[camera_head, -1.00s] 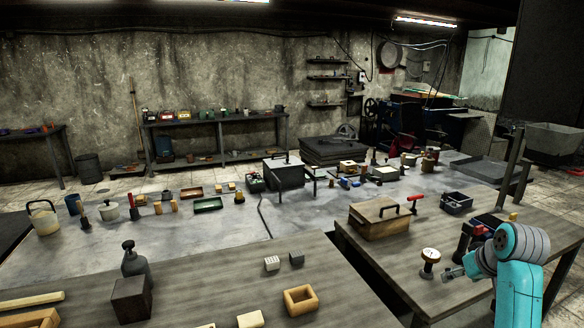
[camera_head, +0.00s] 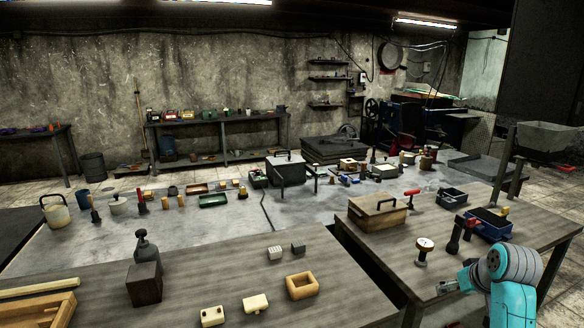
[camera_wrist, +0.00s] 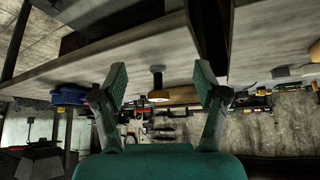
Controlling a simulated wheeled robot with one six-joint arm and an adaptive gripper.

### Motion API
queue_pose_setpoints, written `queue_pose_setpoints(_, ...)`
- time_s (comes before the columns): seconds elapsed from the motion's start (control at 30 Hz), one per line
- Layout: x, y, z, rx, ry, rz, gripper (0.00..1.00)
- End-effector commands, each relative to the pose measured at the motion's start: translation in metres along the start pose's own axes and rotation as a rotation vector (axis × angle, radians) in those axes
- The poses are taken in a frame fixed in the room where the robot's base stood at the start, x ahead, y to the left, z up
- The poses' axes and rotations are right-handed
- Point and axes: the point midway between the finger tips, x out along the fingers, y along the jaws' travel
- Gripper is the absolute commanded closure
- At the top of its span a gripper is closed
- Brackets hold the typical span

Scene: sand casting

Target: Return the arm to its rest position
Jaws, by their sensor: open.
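My arm shows at the lower right of the head view, with a teal and grey link bent beside the right table. My gripper (camera_head: 452,287) points left near that table's front edge, below the round dial gauge. In the wrist view my gripper (camera_wrist: 160,92) has its two green-padded fingers spread wide with nothing held between them. The wrist picture is upside down, with the tabletop at the top. The dial gauge (camera_head: 424,250) stands on the table apart from the gripper. A small round-headed item on a stem (camera_wrist: 158,92) shows beyond the fingers in the wrist view.
The right table (camera_head: 390,265) holds a wooden box (camera_head: 377,210), a blue tray (camera_head: 486,225) and a black bin (camera_head: 452,197). The left table (camera_head: 200,275) holds a wooden frame (camera_head: 302,286) and a dark block (camera_head: 144,284). A gap separates the two tables.

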Motion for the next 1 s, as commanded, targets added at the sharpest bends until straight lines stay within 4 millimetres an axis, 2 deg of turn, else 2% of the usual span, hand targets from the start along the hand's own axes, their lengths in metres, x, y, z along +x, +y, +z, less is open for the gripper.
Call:
queue_pose_setpoints(0.23, 0.025, -0.014, 0.028, 0.008, 0.026, 0.004, 0.27)
queue_pose_setpoints(0.37, 0.043, -0.026, 0.051, 0.012, 0.047, 0.006, 0.27)
queue_pose_setpoints(0.5, 0.064, -0.043, 0.086, 0.021, 0.079, 0.011, 0.27)
queue_pose_setpoints(0.7, 0.086, -0.068, 0.137, 0.03, 0.128, 0.02, 0.27)
queue_pose_setpoints(1.0, 0.1, -0.103, 0.216, 0.039, 0.203, 0.031, 0.27)
